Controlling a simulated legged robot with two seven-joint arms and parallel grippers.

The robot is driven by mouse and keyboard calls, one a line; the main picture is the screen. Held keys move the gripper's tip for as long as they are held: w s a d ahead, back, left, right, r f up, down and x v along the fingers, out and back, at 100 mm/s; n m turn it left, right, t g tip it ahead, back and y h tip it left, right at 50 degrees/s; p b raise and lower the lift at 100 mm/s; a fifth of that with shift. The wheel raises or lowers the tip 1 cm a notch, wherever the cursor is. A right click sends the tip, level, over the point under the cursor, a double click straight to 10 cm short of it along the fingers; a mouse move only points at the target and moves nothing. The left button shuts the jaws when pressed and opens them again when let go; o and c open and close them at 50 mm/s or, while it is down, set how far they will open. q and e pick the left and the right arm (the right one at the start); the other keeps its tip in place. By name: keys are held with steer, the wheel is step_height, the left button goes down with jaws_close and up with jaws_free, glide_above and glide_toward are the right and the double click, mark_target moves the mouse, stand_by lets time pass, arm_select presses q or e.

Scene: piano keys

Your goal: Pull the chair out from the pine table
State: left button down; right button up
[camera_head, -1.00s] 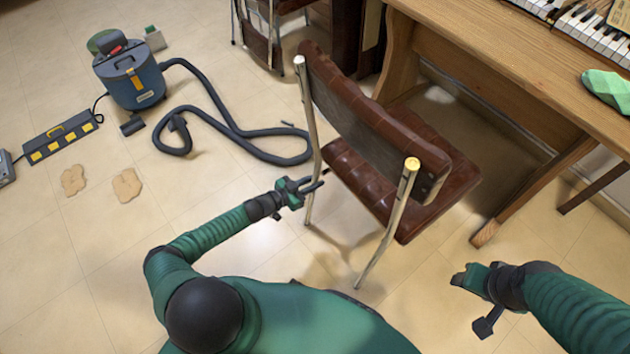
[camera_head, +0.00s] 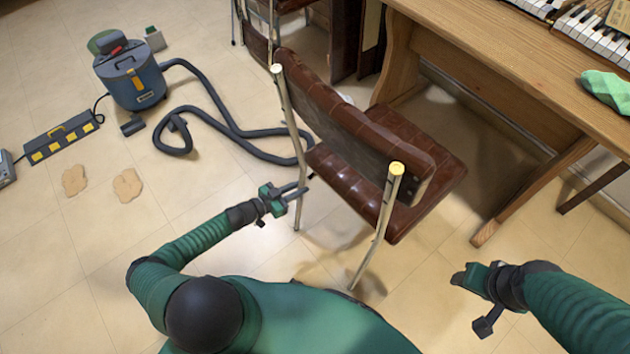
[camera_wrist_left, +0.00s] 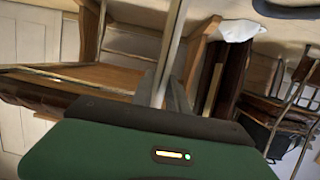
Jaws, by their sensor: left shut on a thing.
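The chair (camera_head: 385,135) has a brown padded seat and back on metal legs. It stands beside the pine table (camera_head: 500,55), its back toward me and its seat facing the table. A strip of floor shows between the seat and the table's near leg. My left gripper (camera_head: 296,192) is shut on the chair's left rear metal post, below the backrest. In the left wrist view this post (camera_wrist_left: 170,50) runs up from between the fingers; the fingertips are partly hidden. My right gripper (camera_head: 470,290) is low over the floor at the right, apart from the chair; its finger opening is unclear.
A blue vacuum cleaner (camera_head: 133,80) stands at the back left; its dark hose (camera_head: 230,132) loops close to the chair's left post. A power strip (camera_head: 62,137) and two tan patches lie farther left. Another chair (camera_head: 262,35) stands behind.

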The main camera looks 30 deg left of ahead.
arm_select(q)
steer(key=s+a, duration=0.4)
steer(key=s, duration=0.1)
steer(key=c, duration=1)
jaws_free()
steer(key=shift+d+f, duration=0.1)
steer(key=shift+d, duration=0.05)
steer(key=shift+w+d, duration=0.1)
steer(key=f+b+v, duration=0.1)
steer(key=f+v, duration=0.1)
steer(key=v, duration=0.7)
steer(key=shift+s+a+b, duration=0.2)
steer(key=shift+s+b, duration=0.15)
steer(key=shift+s, duration=0.25)
